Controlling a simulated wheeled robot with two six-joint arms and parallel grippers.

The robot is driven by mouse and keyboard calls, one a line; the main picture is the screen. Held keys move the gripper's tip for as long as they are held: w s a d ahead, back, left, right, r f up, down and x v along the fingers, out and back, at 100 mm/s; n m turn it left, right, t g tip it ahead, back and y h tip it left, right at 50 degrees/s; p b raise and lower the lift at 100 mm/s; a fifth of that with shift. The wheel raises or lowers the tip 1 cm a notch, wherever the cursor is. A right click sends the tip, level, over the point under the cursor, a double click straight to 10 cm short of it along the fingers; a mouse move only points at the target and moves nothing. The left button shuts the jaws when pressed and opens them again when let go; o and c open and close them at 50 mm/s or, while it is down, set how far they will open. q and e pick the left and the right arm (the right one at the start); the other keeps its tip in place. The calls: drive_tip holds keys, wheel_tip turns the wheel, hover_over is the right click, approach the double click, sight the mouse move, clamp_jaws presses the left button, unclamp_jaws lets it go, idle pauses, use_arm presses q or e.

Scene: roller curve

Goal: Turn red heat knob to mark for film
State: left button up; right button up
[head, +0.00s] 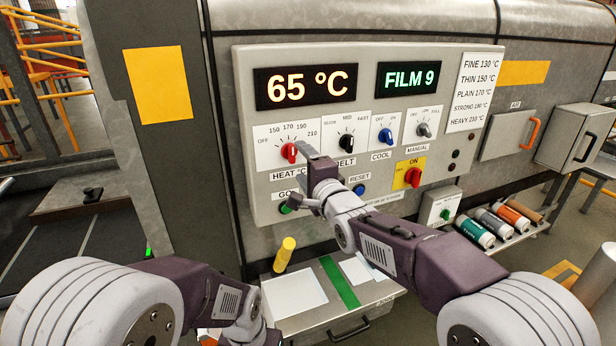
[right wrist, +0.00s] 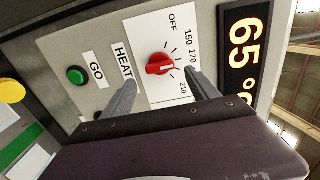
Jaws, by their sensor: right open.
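The red heat knob (head: 289,152) sits on a white dial plate marked OFF, 150, 170, 190 and 210. It also shows in the right wrist view (right wrist: 160,64), its white line pointing roughly to the 170–190 side; the exact mark is unclear. My right gripper (head: 303,155) is open at the knob. In the right wrist view its fingers (right wrist: 160,90) stand on either side of the knob, apparently not gripping it. The display (head: 409,77) reads FILM 9; another (head: 305,87) reads 65 °C. A card (head: 473,92) lists film types with temperatures. My left gripper is not visible.
Beside the heat dial are a black belt knob (head: 346,142), a blue cool knob (head: 385,136) and a grey manual knob (head: 424,130). A green GO button (head: 285,208) lies below. Several rolls lie at the right.

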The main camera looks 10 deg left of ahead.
drive_tip(key=b+v, duration=0.1)
drive_tip(key=v, duration=0.4)
drive_tip(key=shift+d, duration=0.1)
